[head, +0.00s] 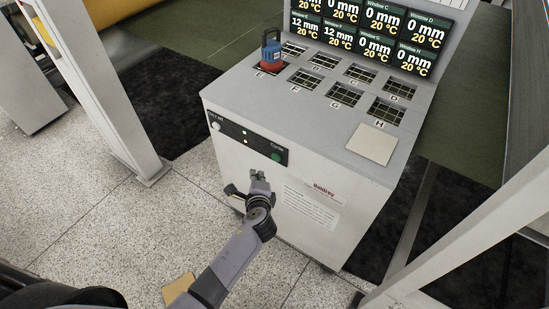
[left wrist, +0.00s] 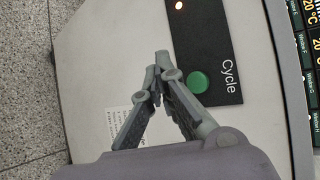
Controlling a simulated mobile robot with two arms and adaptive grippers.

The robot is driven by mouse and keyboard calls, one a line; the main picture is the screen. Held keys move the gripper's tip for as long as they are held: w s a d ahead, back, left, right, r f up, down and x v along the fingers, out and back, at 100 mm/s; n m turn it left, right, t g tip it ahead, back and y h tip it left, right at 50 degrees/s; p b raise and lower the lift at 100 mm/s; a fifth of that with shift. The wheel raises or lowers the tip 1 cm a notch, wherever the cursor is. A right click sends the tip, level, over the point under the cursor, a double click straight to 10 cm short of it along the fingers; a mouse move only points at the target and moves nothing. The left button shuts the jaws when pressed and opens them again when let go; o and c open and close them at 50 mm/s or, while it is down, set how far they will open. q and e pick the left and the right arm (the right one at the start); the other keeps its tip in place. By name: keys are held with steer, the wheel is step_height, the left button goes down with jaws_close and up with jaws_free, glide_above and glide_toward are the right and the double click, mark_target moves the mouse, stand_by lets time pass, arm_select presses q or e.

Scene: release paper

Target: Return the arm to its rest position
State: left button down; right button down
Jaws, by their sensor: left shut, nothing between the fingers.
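My left gripper (head: 257,175) is in front of the machine's front face, below the black button panel (head: 248,140). Its fingers are shut with nothing between them. In the left wrist view the shut fingertips (left wrist: 158,62) appear close to the green Cycle button (left wrist: 199,83). I cannot tell whether they touch the panel. The grey machine (head: 330,215) carries a sloped top with several lettered grid windows. My right gripper is not in view.
A blue and red device (head: 271,52) stands on window E. A pale square pad (head: 372,144) lies at the top's front right. A tan piece (head: 178,289) shows low beside my arm. A white post (head: 105,90) stands left. Speckled floor (head: 90,225) is open at left.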

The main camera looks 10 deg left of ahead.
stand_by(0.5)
arm_select(q)
steer(key=s+f+n+g+h, duration=0.1)
steer(key=s+f+n+g, duration=0.15)
steer(key=s+f, duration=0.7)
steer(key=s+f+n+g+h, duration=0.25)
steer(key=s+f, duration=0.45)
steer(key=f, duration=0.6)
steer(key=s+a+f+n+g, duration=0.1)
steer(key=s+f+n+g, duration=0.1)
steer(key=s, duration=0.8)
steer(key=s+a+f+n+g, duration=0.2)
steer(key=s+f+n, duration=0.3)
steer(key=s, duration=0.6)
steer(key=s+a+f+n+g, duration=0.2)
steer(key=s+f, duration=0.4)
steer(key=s, duration=0.4)
steer(key=shift+s+f+n+h, duration=0.3)
steer(key=shift+n+h, duration=0.15)
steer(key=shift+n, duration=0.25)
